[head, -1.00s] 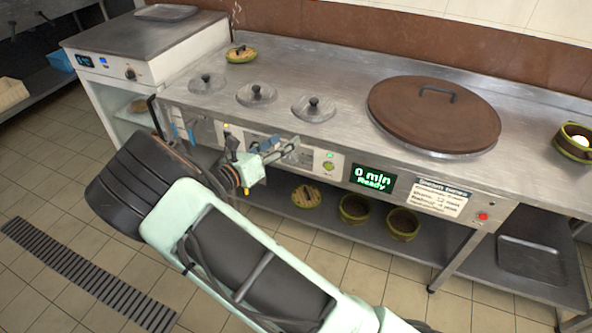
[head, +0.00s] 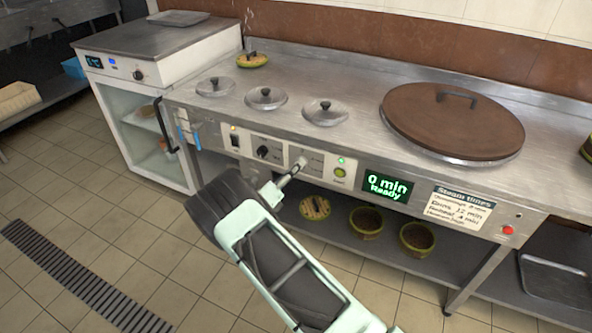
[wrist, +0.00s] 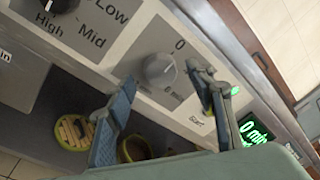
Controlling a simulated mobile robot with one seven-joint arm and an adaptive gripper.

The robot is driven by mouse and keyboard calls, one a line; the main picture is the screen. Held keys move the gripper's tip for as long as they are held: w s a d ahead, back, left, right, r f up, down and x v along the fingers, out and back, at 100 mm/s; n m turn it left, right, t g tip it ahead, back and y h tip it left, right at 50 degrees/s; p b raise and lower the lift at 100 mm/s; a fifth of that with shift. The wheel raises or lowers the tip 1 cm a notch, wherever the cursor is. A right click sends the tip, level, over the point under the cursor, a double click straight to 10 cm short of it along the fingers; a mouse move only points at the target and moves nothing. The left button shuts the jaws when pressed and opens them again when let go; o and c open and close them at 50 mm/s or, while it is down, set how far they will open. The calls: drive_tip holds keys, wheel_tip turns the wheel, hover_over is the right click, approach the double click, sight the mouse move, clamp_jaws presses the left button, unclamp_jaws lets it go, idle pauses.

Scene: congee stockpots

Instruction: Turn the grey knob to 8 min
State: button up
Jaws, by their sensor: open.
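The grey knob (wrist: 159,70) is on the light panel in the wrist view, with a 0 printed above it. It shows small beside my fingertips in the head view (head: 302,161). My gripper (wrist: 162,76) is open. Its two blue-grey fingers stand to the left and right of the knob in the wrist view; whether they touch it I cannot tell. In the head view my gripper (head: 296,168) reaches the panel from below. The green display (head: 387,185) reads "0 min Ready".
A black Low/Mid/High knob (head: 264,152) is left of the grey knob. A green start button (head: 340,171) is to its right. A red button (head: 507,230) is further right. Bowls (head: 366,221) stand on the shelf below. A steam times card (head: 461,208) is on the panel.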

drive_tip(key=shift+x, duration=1.05)
drive_tip(key=c, duration=1.2)
drive_tip(key=shift+o, duration=0.2)
